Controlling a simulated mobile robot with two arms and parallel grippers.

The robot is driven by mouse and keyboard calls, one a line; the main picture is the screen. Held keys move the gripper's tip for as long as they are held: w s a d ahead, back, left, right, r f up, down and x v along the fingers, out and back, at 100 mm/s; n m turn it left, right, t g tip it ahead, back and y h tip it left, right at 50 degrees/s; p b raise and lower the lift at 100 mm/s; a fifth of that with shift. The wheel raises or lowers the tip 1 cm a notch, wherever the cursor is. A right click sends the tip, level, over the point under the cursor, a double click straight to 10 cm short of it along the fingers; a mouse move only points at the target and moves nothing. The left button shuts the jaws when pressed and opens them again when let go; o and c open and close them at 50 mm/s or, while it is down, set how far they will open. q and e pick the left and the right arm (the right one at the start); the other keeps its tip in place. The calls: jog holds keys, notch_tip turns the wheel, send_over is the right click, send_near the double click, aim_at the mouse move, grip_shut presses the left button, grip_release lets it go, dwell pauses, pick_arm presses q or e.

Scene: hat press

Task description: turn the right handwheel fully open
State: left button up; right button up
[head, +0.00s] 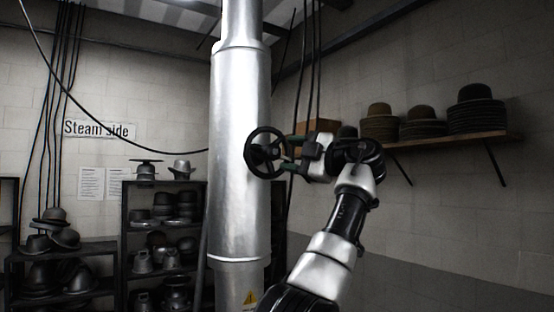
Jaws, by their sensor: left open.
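A black spoked handwheel (261,152) stands in front of the large silver pipe, about mid-height in the head view. It is the only handwheel I see clearly, and I cannot tell whether it is the right one. My left gripper (288,153) is just right of it, open, with its two fingers one above the other and pointing left at the wheel's right side. Whether the fingers touch the rim I cannot tell. A dark round shape at my wrist, right of the gripper, is hard to make out. My right gripper is not in view.
The silver pipe (236,205) rises behind the handwheel. A wall shelf (455,139) with stacked hats is at the right. Black racks (128,240) with hats and metal forms stand at the lower left, below a "Steam side" sign (97,130). Cables hang on the wall.

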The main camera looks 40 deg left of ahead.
pick_arm(q)
jog(key=shift+w+d+f, duration=0.1)
jog(key=shift+d+f, duration=0.05)
jog(key=shift+d, duration=1)
jog(key=shift+w+d+f, duration=0.1)
jog(key=shift+d+f, duration=0.05)
jog(key=shift+d, duration=1)
